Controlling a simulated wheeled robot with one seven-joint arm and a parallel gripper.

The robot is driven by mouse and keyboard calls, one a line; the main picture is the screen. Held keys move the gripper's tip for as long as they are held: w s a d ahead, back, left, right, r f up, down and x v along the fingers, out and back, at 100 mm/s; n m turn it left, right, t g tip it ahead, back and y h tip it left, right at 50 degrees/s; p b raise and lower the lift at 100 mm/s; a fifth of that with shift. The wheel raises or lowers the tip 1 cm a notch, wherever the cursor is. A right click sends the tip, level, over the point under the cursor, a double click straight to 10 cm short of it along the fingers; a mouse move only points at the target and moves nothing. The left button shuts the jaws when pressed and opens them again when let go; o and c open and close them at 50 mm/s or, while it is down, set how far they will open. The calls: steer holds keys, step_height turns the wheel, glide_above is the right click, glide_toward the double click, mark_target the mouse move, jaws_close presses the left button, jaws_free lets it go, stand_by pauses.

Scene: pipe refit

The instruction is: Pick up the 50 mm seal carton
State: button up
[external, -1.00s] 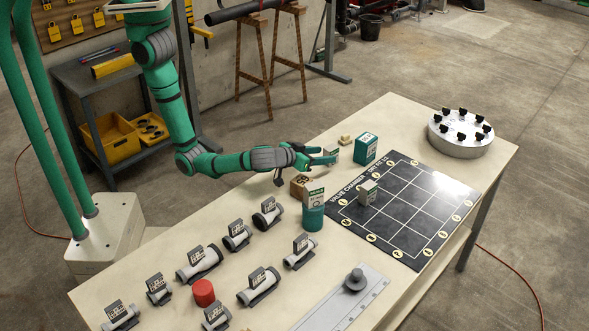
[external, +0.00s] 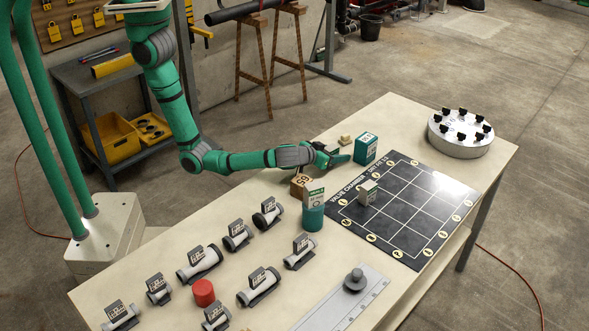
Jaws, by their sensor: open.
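My gripper (external: 340,158) is open and low over the table's far side, at the end of my outstretched green arm. A small pale carton (external: 331,148) shows in part at the fingers; they hide most of it, and I cannot tell whether they touch it. A teal-and-white carton (external: 365,148) stands upright just right of the fingertips. The print on the cartons is too small to read, so I cannot tell which one is the 50 mm seal carton.
A wooden block (external: 299,184) and a teal container with a card (external: 313,217) stand in front of my gripper. A small tan block (external: 345,139) lies behind it. The black board (external: 407,222) lies to the right. Several labelled pipe pieces (external: 199,261) fill the table's left part.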

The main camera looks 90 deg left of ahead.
steer(key=shift+w+a+f, duration=0.15)
steer(key=shift+w+a, duration=0.05)
steer(key=shift+w, duration=0.05)
steer(key=shift+c, duration=0.7)
steer(key=c, duration=1)
